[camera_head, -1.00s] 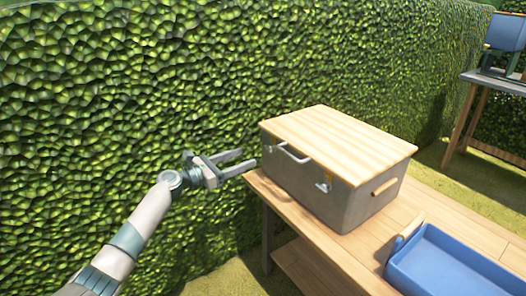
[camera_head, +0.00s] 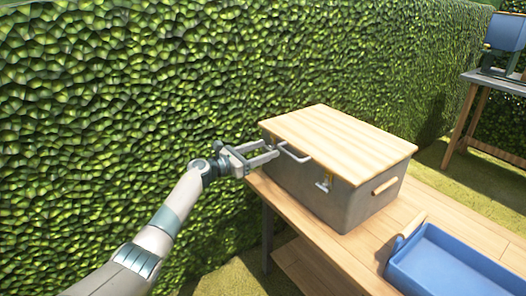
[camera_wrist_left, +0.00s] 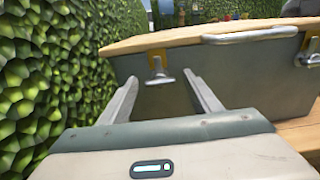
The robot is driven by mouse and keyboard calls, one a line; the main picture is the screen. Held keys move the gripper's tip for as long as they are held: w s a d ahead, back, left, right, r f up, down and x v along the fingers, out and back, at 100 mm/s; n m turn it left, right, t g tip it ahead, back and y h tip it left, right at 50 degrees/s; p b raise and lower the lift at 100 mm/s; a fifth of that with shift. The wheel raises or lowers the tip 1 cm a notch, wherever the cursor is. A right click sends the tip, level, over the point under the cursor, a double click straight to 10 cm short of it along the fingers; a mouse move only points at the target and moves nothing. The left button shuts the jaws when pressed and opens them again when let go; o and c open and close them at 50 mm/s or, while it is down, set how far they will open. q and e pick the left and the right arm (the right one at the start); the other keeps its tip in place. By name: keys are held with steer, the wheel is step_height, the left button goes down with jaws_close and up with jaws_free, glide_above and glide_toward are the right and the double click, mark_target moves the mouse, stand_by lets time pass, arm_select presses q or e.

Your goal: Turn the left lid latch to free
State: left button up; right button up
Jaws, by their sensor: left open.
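A grey box (camera_head: 345,207) with a light wooden lid (camera_head: 340,140) stands on a wooden table. The left lid latch (camera_wrist_left: 158,72), metal on a yellow plate, shows in the left wrist view on the box front below the lid edge. In the head view my gripper mostly hides it. My left gripper (camera_head: 274,154) is open at the box's left front. In the left wrist view its fingers (camera_wrist_left: 161,78) point at the latch, one on each side; contact cannot be told. The right latch (camera_head: 324,184) hangs on the same front. My right gripper is out of view.
A metal handle (camera_head: 294,153) sticks out from the front close to my left gripper. A wooden side handle (camera_head: 385,187) is on the box's right. A blue tray (camera_head: 450,268) lies at the table's near right. A green hedge (camera_head: 120,110) rises behind and left.

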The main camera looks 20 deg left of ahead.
arm_select(q)
steer(key=c, duration=1)
steer(key=shift+c, duration=0.2)
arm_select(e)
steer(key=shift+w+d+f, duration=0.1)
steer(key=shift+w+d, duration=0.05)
